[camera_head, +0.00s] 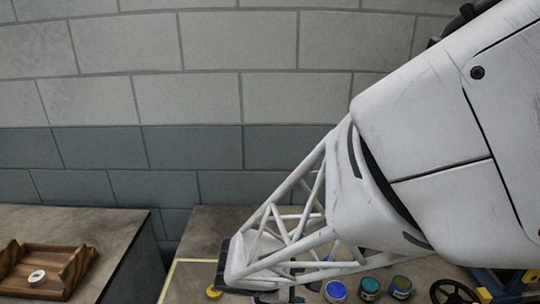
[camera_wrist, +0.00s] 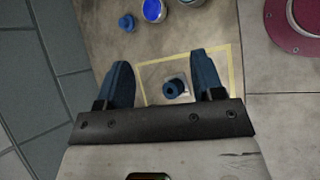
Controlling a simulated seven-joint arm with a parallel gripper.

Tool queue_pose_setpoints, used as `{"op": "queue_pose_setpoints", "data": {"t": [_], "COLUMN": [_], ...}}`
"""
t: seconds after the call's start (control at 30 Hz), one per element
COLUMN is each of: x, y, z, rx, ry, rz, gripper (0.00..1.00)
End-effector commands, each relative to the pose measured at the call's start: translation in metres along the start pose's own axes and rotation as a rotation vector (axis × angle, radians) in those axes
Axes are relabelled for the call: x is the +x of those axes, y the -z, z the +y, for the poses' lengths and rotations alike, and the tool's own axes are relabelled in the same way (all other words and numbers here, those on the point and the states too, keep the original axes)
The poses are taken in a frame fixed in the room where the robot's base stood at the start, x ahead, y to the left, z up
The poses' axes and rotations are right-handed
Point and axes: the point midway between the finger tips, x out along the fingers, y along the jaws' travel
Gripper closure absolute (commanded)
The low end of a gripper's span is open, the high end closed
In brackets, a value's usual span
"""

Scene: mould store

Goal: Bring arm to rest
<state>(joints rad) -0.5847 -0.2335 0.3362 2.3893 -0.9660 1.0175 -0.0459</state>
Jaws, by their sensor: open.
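My arm shows large and white in the head view, reaching in from the right with a white lattice section that slopes down to the left over a table. My gripper (camera_wrist: 160,60) shows in the wrist view with its two blue fingers wide apart and nothing held between them. A dark blue round piece (camera_wrist: 172,88) with a hole lies on a pale square patch inside a yellow outline (camera_wrist: 233,72), seen between the fingers. It appears below them, though the height of the gap is unclear. In the head view the fingers cannot be made out.
Blue (camera_head: 335,292), teal (camera_head: 369,288) and dark (camera_head: 401,287) jars stand under my arm. A black wheel (camera_head: 455,294) is at the lower right. A wooden tray (camera_head: 72,272) with a pale disc (camera_head: 37,276) sits left. A dark red round base (camera_wrist: 285,40) shows in the wrist view.

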Motion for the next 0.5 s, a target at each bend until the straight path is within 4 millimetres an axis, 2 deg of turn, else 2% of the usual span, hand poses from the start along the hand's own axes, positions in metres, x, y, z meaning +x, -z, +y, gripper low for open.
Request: {"op": "queue_pose_setpoints", "data": {"t": [0.1, 0.5], "x": [0.000, -0.008], "y": [-0.028, -0.103], "z": [0.002, -0.002], "rx": [0.123, 0.523], "ry": [0.075, 0.306], "rz": [0.012, 0.070], "gripper": [0.39, 0.39]}}
